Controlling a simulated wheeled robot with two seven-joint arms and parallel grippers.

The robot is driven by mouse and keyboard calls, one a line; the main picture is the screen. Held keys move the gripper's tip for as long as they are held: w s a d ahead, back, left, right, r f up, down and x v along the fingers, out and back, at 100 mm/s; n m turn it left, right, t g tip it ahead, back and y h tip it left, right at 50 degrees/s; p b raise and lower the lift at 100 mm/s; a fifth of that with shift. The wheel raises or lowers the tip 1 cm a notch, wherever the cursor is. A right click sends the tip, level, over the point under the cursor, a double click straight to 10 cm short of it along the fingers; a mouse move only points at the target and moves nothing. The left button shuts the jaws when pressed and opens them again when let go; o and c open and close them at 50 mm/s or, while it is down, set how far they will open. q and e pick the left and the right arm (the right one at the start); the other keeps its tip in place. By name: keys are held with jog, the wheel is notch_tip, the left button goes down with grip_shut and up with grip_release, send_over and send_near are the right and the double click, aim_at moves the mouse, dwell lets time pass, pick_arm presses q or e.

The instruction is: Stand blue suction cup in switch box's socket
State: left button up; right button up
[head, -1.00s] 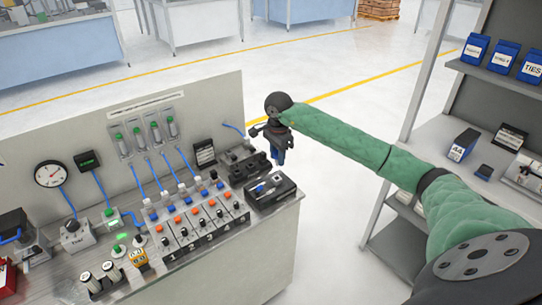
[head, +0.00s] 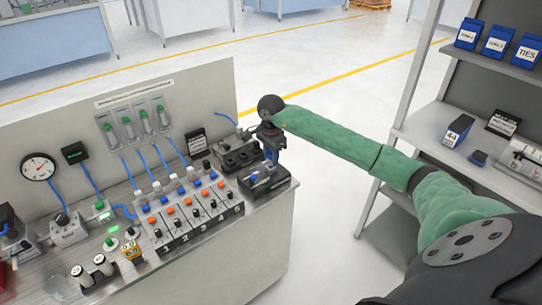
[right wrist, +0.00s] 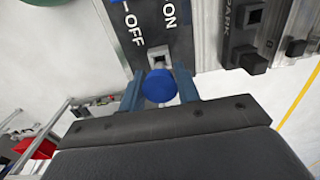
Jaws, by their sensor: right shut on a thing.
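My right gripper (head: 273,156) is at the right end of the bench, just above and behind the black switch box (head: 262,184). In the right wrist view, my right gripper (right wrist: 159,88) has its two blue fingers shut on the blue suction cup (right wrist: 160,86), whose round face points to the camera. The switch box (right wrist: 146,24) carries the words ON and OFF. Its pale square socket (right wrist: 158,57) shows just past the cup, seemingly apart from it; the gap is hard to judge. The cup is not clear in the head view. My left gripper is not in view.
A black PARK block (head: 237,159) with square sockets stands close beside the switch box. A row of numbered switches (head: 190,215) and an upright panel (head: 170,95) fill the bench to the left. A shelf unit (head: 440,120) stands at right, with open floor between.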

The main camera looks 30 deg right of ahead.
jog(key=shift+f, duration=0.15)
jog(key=shift+b, duration=0.5)
dwell(0.8)
jog(key=shift+f+b, duration=1)
jog(key=shift+b, duration=0.1)
dwell(0.4)
jog(key=o, duration=1)
jog(key=shift+o, duration=0.2)
jog(key=shift+r+p, duration=1.1)
jog(key=shift+r, duration=3.4)
